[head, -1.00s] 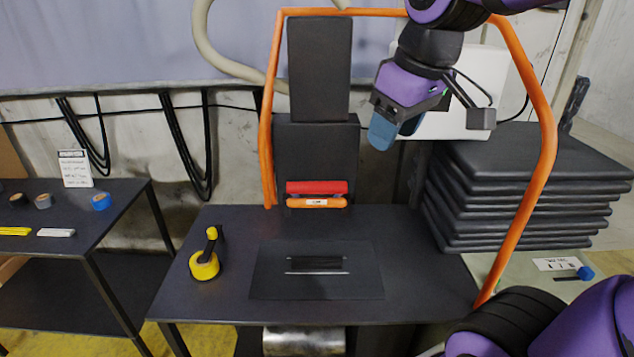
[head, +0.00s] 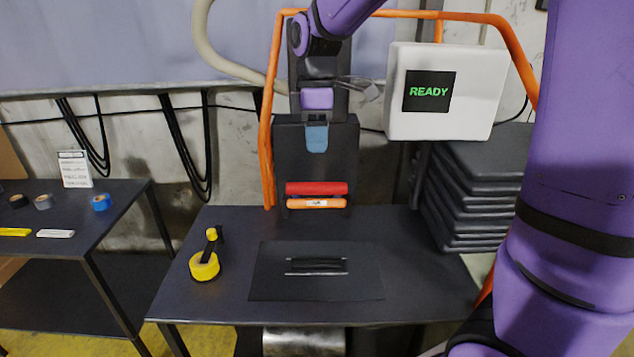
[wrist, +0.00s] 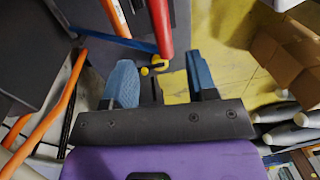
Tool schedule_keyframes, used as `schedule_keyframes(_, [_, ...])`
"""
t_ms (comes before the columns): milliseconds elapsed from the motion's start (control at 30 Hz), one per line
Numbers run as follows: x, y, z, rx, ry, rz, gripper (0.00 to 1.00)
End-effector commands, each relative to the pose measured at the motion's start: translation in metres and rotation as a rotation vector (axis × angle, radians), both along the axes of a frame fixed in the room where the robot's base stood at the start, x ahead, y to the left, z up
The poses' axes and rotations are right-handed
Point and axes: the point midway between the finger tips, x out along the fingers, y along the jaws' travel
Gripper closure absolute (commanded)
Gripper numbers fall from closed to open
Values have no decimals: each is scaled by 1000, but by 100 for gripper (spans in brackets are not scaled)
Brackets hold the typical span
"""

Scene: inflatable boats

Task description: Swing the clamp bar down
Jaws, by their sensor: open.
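A red bar (head: 317,188) and an orange bar (head: 302,203) with a white label lie one above the other across the front of the black upright press at the back of the dark table. I cannot tell which of the two is the clamp bar. In the wrist view the red bar (wrist: 160,28) and the orange bar (wrist: 116,18) lie beyond my fingertips, apart from them. My gripper (head: 317,150) hangs above the bars, in front of the press column. The wrist view shows my gripper (wrist: 162,72) with its blue fingers apart and nothing held.
A yellow-based lever (head: 205,266) stands on the table's left side. A flat black plate (head: 270,286) lies in the middle. An orange tube frame (head: 267,130) arches around the press. A white READY screen box (head: 398,125) and stacked dark slabs (head: 465,205) are at right.

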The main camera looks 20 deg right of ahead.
Motion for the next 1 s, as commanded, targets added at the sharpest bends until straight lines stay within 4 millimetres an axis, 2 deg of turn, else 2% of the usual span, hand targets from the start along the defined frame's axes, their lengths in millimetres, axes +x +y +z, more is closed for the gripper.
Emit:
schedule_keyframes(300, [-7,3,-54,-1,4,-1,48])
schedule_keyframes(500, [-9,4,-82,-1,3,-1,48])
schedule_keyframes(700, [-10,4,-96,0,1,-3,48])
schedule_keyframes(1000, [-11,4,-97,-1,-1,-3,48])
